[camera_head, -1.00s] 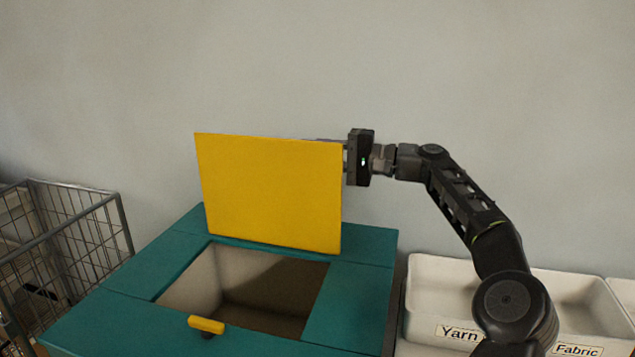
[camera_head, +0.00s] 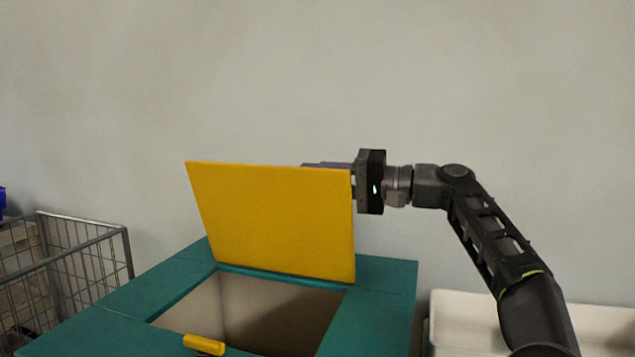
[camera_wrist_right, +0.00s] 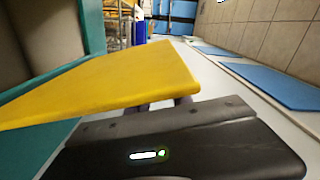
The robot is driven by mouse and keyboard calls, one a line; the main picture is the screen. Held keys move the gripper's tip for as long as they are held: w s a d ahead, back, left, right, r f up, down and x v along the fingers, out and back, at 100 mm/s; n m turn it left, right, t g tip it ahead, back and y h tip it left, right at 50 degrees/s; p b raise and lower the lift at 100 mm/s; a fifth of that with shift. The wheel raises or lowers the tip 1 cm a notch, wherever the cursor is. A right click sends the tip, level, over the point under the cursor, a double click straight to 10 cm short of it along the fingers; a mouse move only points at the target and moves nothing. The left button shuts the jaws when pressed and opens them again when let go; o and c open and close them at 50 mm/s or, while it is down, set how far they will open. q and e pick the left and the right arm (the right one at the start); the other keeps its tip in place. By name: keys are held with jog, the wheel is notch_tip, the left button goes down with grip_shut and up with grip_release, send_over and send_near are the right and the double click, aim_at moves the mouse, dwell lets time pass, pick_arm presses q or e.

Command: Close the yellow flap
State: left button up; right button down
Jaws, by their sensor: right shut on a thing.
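The yellow flap (camera_head: 275,220) stands steeply up from the back edge of the opening in a teal box top (camera_head: 385,305), its upper edge leaning toward me. A yellow handle (camera_head: 204,345) sits at the opening's front edge. My left gripper is not in view.
The opening below the flap shows pale inner walls (camera_head: 205,305). A wire cart (camera_head: 75,265) stands at the left, close to the box. White bins (camera_head: 455,310) stand at the right under my right arm. A plain wall is behind.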

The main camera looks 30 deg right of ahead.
jog(key=c, duration=1.1)
grip_release()
jog(key=shift+d, duration=0.1)
jog(key=b+v, duration=0.1)
jog(key=v, duration=0.6)
jog(key=shift+s+d, duration=0.15)
jog(key=shift+s, duration=0.2)
